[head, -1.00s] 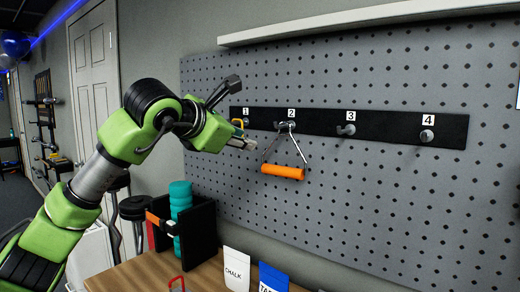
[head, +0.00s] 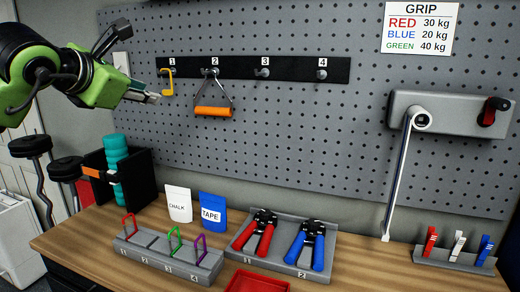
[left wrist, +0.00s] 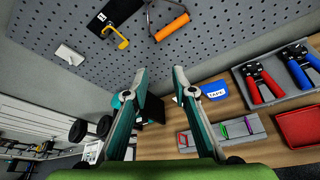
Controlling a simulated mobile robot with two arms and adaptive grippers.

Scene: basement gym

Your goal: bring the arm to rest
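My left gripper (head: 134,66) is at the upper left of the head view, in front of the pegboard and left of hook 1. Its two fingers are spread wide with nothing between them. The open fingers also show in the left wrist view (left wrist: 159,71). A yellow clip (head: 167,83) hangs on hook 1, just right of the lower fingertip and apart from it in the picture. A handle with an orange grip (head: 213,112) hangs on hook 2. Hooks 3 (head: 262,73) and 4 (head: 320,75) are bare. My right gripper is not in view.
The wooden bench (head: 85,240) holds a numbered rack (head: 150,255) of coloured carabiners, a tray (head: 247,228) of red and blue hand grippers, chalk and tape bags, and a red tray (head: 257,284). A grey arm device (head: 450,113) is on the right wall.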

